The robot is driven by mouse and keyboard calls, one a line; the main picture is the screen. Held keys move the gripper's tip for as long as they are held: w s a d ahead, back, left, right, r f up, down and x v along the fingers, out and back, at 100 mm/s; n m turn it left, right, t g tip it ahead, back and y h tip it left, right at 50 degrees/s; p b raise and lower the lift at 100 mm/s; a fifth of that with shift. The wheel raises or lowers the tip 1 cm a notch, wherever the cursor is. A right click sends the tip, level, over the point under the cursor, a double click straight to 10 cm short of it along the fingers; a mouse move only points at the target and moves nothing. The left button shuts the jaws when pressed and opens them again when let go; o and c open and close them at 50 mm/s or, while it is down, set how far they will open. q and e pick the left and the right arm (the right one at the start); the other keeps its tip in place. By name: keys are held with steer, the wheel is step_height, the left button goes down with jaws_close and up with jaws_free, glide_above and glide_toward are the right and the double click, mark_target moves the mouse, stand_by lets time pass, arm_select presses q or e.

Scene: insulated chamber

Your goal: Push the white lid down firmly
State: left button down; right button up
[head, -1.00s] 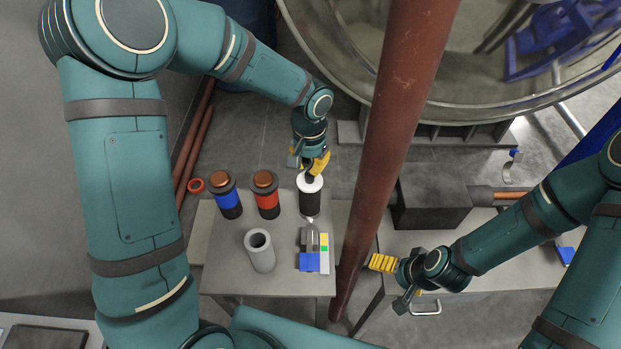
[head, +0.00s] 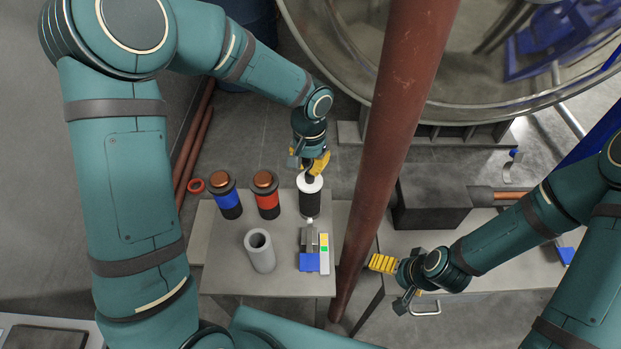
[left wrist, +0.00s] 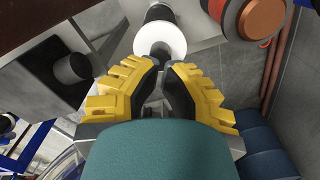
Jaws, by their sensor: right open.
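The white lid (head: 310,183) sits on top of a black cylinder (head: 310,204) on the small grey table, upright at the back right. The left wrist view shows the lid (left wrist: 175,30) as a white disc with a dark cylinder end behind it. My left gripper (head: 313,170) is directly over the lid, pointing down, with its tips at or very near the lid's middle. In the left wrist view its yellow fingers (left wrist: 160,66) converge close to the lid; contact is unclear. My right gripper (head: 382,263) is open, right of the red-brown pipe, away from the lid.
A blue-banded canister (head: 227,198) and a red-banded canister (head: 267,197) stand left of the lid. A grey hollow cylinder (head: 261,252) and a blue-based block (head: 310,262) are nearer. The red-brown pipe (head: 385,140) rises close to the table's right side.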

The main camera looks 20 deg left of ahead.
arm_select(q)
steer(key=shift+f+b, duration=0.7)
steer(key=shift+f, duration=0.1)
arm_select(e)
steer(key=shift+f, duration=0.7)
arm_select(q)
steer(key=shift+s+a+f+b, duration=0.1)
steer(key=shift+s+f+b, duration=0.05)
steer(key=shift+f+b, duration=0.2)
arm_select(e)
steer(key=shift+s+f, duration=0.1)
steer(key=shift+f, duration=0.2)
